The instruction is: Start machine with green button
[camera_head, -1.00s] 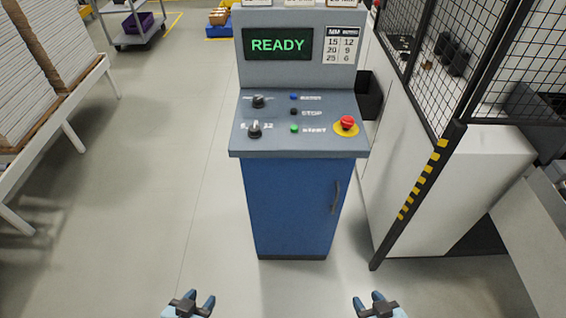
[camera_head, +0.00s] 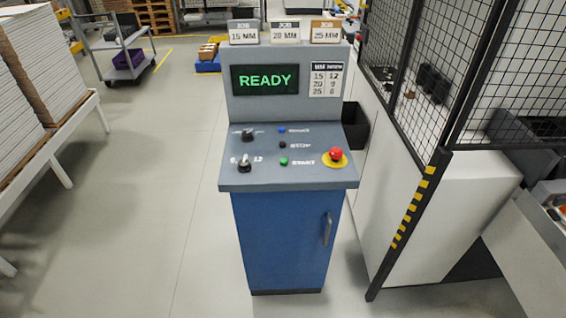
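The machine's control console (camera_head: 289,180) stands in the middle, a grey sloped panel on a blue cabinet (camera_head: 283,245). The green button (camera_head: 284,161) is the lowest of three buttons in a column, below a black button (camera_head: 283,145) and a blue button (camera_head: 282,130). Two black knobs (camera_head: 245,163) sit to its left. A red emergency stop (camera_head: 337,154) on a yellow base is to its right. The screen (camera_head: 265,79) reads READY in green. Neither of my grippers shows in the head view now, and nothing covers the panel.
A black mesh fence (camera_head: 420,100) with a yellow-striped post (camera_head: 410,215) and a white machine body (camera_head: 455,205) stand close on the right. Stacked white boards (camera_head: 45,60) lie on a rack at left. The floor (camera_head: 165,190) left of the console is clear.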

